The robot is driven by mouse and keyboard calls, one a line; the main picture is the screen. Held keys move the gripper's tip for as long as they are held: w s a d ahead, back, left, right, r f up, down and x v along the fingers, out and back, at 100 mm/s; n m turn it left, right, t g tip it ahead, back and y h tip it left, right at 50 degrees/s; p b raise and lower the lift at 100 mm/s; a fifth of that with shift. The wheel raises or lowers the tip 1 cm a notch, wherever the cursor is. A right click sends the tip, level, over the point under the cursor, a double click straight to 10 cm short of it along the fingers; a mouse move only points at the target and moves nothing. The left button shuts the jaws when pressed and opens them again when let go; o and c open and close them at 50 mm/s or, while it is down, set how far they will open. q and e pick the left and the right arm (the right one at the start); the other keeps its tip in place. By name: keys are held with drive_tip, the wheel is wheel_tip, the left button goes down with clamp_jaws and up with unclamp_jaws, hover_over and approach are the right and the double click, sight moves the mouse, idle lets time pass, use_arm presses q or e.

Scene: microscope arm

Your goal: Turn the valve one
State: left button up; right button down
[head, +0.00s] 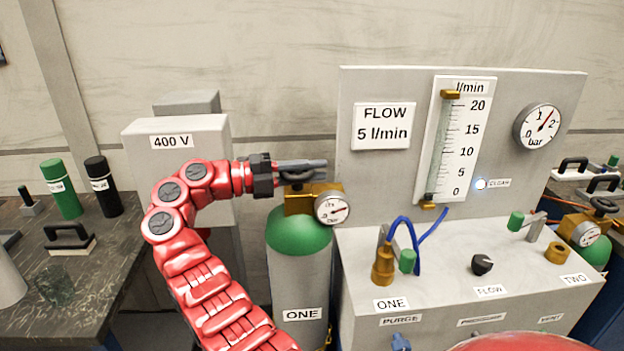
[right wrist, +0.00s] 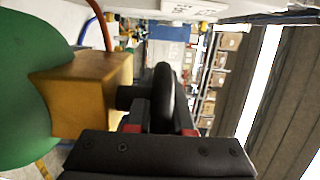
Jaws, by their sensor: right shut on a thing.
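Cylinder one is a grey bottle labelled ONE with a green top (head: 299,231). A brass valve block (head: 299,203) with a round gauge (head: 332,209) sits on top of it. Its black valve handwheel (head: 297,177) is partly hidden by my right gripper (head: 320,168), which reaches in from the left at the top of the valve. In the right wrist view, the black handwheel (right wrist: 164,95) stands out from the brass block (right wrist: 92,92), between the red-padded fingers of the gripper (right wrist: 160,131). The gripper is shut on the handwheel. My left gripper is not in view.
A panel (head: 390,190) with a flow scale and a bar gauge (head: 538,127) stands to the right, above a grey control box (head: 450,270). A grey 400 V box (head: 175,160) is behind my arm. A second green-topped cylinder (head: 597,252) is at far right.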

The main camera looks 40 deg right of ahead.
drive_tip(key=shift+r, duration=0.15)
drive_tip(key=c, duration=1.1)
unclamp_jaws()
drive_tip(key=shift+w+d, duration=0.1)
